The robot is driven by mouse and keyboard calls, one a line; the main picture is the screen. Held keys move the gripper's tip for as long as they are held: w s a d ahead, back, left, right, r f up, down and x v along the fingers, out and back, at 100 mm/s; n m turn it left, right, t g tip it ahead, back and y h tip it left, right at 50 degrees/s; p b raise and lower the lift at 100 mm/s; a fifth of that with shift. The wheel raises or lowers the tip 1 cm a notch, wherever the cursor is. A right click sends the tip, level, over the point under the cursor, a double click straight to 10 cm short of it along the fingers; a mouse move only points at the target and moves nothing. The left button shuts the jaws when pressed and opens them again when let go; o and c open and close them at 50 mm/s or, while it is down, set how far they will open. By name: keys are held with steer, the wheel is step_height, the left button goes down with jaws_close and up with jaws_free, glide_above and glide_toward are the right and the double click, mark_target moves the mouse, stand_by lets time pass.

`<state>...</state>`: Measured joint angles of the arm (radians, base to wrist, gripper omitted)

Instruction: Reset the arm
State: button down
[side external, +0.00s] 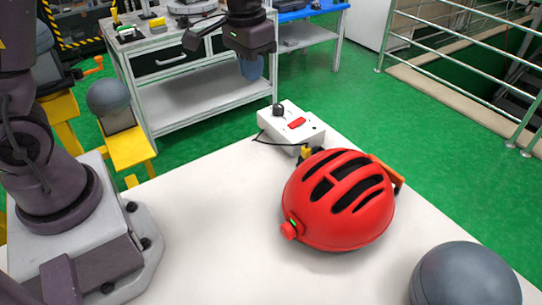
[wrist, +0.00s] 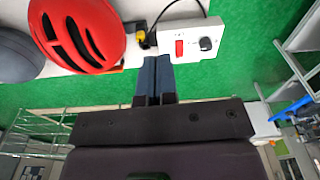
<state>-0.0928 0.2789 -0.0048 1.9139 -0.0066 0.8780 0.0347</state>
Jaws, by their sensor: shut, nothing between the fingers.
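My gripper (side external: 251,68) hangs above and beyond the far edge of the white table (side external: 200,215), pointing down. Its blue fingers are together and hold nothing; they also show in the wrist view (wrist: 157,66). A red helmet-like shell (side external: 338,200) with black slots rests on the table, with an orange part at its right side. It shows at the upper left of the wrist view (wrist: 77,35). A white control box (side external: 291,127) with a red switch and a black knob sits at the table's far edge, below my gripper in the side view.
A grey ball (side external: 465,278) is at the table's front right. Another grey ball (side external: 108,96) rests on a yellow stand (side external: 128,150) at left. A workbench (side external: 200,90) stands behind, and metal railings (side external: 470,60) are at right. The table's left middle is clear.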

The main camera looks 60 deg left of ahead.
steer(key=s+d+r+t, duration=0.1)
steer(key=s+r+t, duration=0.1)
steer(key=s+r, duration=0.3)
steer(key=s+d+r+t, duration=0.2)
steer(key=s+r, duration=0.3)
steer(key=s, duration=0.8)
steer(key=shift+s+d+r+m+t, duration=0.15)
steer(key=shift+m+t, duration=0.15)
steer(key=shift+t, duration=0.1)
steer(key=w+a+f+g, duration=0.1)
steer(key=w+f, duration=0.4)
steer(key=w, duration=0.5)
steer(key=w+a+f+g, duration=0.1)
steer(key=w+a+f, duration=0.2)
steer(key=w, duration=0.8)
steer(key=w+a+f+g, duration=0.1)
steer(key=w+a+f, duration=0.2)
steer(key=w+f, duration=0.4)
steer(key=w, duration=0.4)
steer(key=shift+w+g, duration=0.25)
steer(key=shift+g, duration=0.05)
